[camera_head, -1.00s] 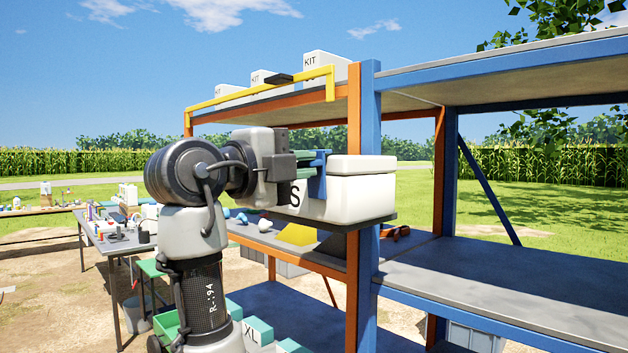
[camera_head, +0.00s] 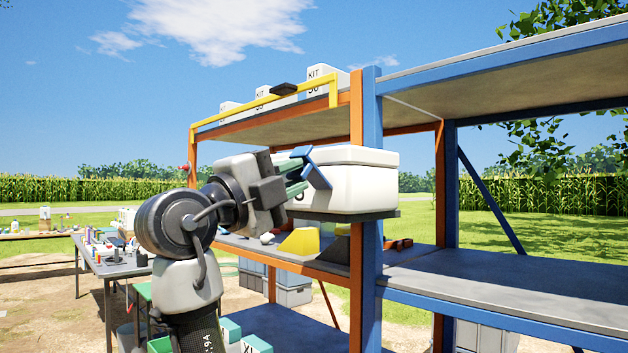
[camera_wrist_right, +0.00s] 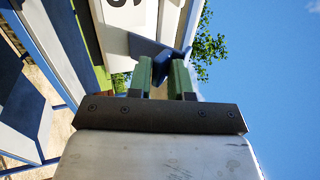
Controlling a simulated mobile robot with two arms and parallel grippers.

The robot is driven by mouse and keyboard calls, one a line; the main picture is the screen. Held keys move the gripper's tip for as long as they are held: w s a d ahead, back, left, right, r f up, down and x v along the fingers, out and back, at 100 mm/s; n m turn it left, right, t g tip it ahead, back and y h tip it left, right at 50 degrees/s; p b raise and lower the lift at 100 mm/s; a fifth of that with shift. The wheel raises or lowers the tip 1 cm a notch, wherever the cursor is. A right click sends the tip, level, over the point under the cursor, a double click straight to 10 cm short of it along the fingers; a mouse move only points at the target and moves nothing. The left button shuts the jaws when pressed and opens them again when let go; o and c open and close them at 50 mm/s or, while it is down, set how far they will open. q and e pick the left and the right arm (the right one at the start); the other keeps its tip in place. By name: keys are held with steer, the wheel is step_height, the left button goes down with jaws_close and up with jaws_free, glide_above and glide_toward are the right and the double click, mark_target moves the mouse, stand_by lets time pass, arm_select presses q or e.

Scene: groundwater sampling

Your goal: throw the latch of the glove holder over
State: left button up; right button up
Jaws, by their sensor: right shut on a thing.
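The glove holder is a white box (camera_head: 362,180) with a dark letter on its front, on a dark ledge at the orange and blue rack. Its latch looks to be the blue piece (camera_head: 319,168) at the box's left part, now slanting with its top to the left. My right gripper (camera_head: 297,172) has its green fingers shut on this blue latch. In the right wrist view the fingers (camera_wrist_right: 164,70) meet the blue latch (camera_wrist_right: 146,46) beside the white box (camera_wrist_right: 170,22). The exact contact is partly hidden. My left gripper is not in view.
The rack's blue shelf (camera_head: 500,262) at right is bare. A yellow rail (camera_head: 265,101) runs along the top shelf before several kit boxes. A yellow wedge-shaped thing (camera_head: 300,242) lies on the shelf below the holder. A cluttered table (camera_head: 110,268) stands at left.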

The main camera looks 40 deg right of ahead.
steer(key=shift+d+f+h+b, duration=0.1)
steer(key=shift+f+h+b, duration=0.2)
steer(key=shift+f+b, duration=0.4)
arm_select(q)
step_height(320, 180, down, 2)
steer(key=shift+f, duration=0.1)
